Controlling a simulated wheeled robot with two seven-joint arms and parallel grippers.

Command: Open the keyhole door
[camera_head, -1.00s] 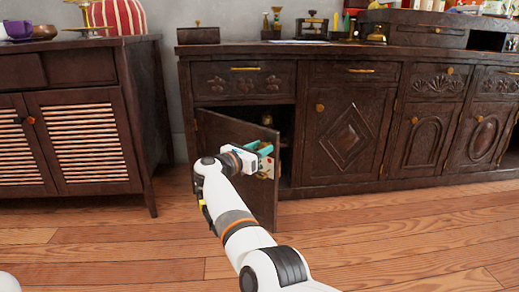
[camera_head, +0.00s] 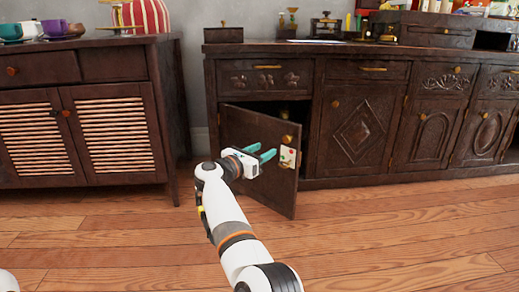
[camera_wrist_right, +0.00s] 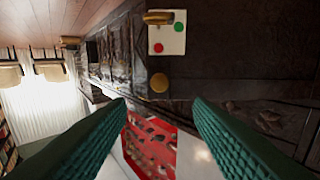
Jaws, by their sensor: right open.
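The keyhole door (camera_head: 250,160) is a dark wooden cabinet door, standing partly open and swung out from the cabinet, hinged at its left. Near its free edge are a round brass knob (camera_head: 287,138) and a white plate (camera_head: 288,158) with coloured dots. My right gripper (camera_head: 262,152) is open and empty, in front of the door and just left of the plate. The right wrist view shows the knob (camera_wrist_right: 159,82) and the plate (camera_wrist_right: 167,38), with a red and a green dot and a brass piece, ahead of the spread teal fingers. My left gripper is out of view.
The dark cabinet (camera_head: 360,130) has more closed doors to the right. A slatted cabinet (camera_head: 110,125) stands at the left, with cups and a striped cushion (camera_head: 140,15) on top. The wooden floor (camera_head: 400,230) in front is clear.

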